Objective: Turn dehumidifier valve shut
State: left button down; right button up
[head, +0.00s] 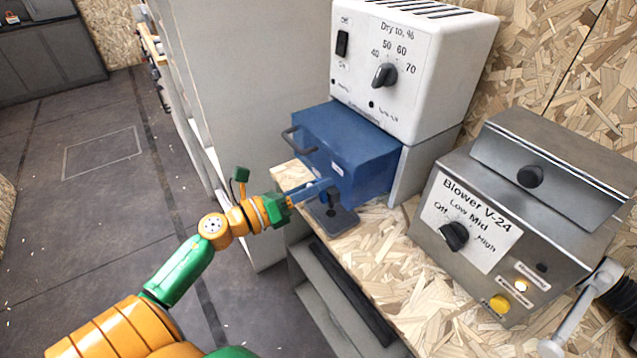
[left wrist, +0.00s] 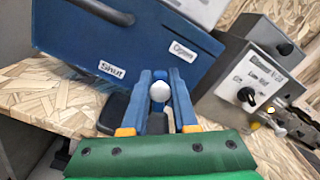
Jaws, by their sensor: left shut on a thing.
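The dehumidifier is a white box (head: 410,75) with a dial (head: 384,75) and a switch, standing over a blue tank (head: 365,150). In the left wrist view the tank front (left wrist: 75,40) carries a "Shut" label (left wrist: 111,69) at left and an "Open" label (left wrist: 182,50) to its right. My left gripper (head: 322,188) is at the tank's lower front. My right gripper is not in view.
A dark tray (head: 338,222) lies below the tank on the chipboard bench (head: 375,265). The tank has a dark handle (head: 290,140). A grey blower box (head: 470,215) with a knob and lamps stands to the right. A pale lever (head: 580,310) is at lower right. Open floor lies left.

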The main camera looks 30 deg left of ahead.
pick_arm(q)
jog(key=n, duration=0.3)
jog(key=shift+w+a+f+p, duration=0.15)
jog(key=shift+a+p, duration=0.15)
jog(key=shift+a, duration=0.05)
jog(key=n, duration=0.3)
jog(key=shift+w+a+f+n+p, duration=0.15)
jog(key=shift+a+f+n+p, duration=0.15)
jog(key=shift+a+f+p, duration=0.1)
jog(key=n, duration=0.1)
jog(key=f+n, duration=0.1)
jog(key=n, duration=0.1)
jog(key=shift+a, duration=0.1)
jog(key=shift+w+f+n+p, duration=0.1)
jog(key=shift+f+n+p, duration=0.15)
jog(key=shift+n, duration=0.55)
jog(key=shift+f+n+p, duration=0.2)
jog(key=shift+n, duration=0.6)
jog(key=shift+f+n, duration=0.1)
jog(key=shift+n, duration=0.2)
jog(key=c, duration=0.7)
grip_release()
